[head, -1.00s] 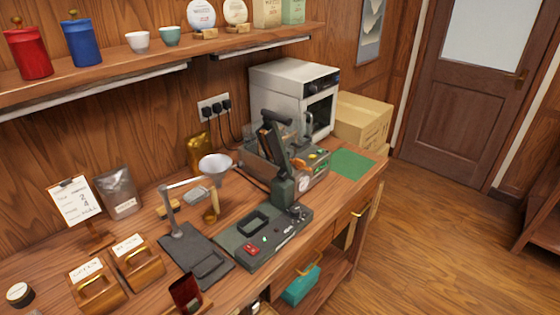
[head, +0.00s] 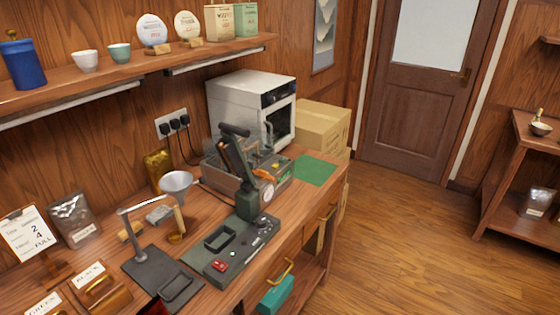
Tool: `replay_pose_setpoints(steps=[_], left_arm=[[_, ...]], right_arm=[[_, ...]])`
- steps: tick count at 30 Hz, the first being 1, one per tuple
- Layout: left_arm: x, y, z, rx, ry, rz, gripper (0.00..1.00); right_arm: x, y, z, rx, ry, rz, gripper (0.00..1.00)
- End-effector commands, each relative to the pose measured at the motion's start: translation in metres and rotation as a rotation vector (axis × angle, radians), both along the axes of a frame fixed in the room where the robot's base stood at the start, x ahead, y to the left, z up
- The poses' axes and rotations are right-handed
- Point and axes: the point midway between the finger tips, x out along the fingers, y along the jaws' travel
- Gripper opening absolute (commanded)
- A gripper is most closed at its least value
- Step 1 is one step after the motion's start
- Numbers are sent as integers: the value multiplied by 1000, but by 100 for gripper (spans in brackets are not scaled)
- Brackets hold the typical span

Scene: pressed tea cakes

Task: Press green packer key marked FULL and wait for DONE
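A grey machine (head: 213,172) with a clear cover stands behind the dark green lever press (head: 248,200) and is partly hidden by it. It seems to be the packer. A small green spot (head: 283,163) and an orange part (head: 265,175) show on its right side. They are too small for me to read any FULL marking or a DONE sign. Neither of my grippers is in view.
A white oven (head: 240,100) and cardboard box (head: 322,125) stand behind. A green mat (head: 316,170) lies bare at the counter's right end. A funnel stand (head: 141,256) and order card (head: 27,232) are at left. The floor (head: 400,250) at right is clear.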

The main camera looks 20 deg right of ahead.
Motion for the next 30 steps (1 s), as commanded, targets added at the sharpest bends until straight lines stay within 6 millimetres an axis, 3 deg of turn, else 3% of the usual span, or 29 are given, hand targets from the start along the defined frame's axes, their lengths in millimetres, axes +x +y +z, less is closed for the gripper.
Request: replay_pose_setpoints(steps=[11, 19, 30], left_arm=[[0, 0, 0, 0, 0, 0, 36], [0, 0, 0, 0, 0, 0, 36], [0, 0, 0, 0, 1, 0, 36]], right_arm=[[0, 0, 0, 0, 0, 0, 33], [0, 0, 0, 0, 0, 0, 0], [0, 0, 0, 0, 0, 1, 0]])
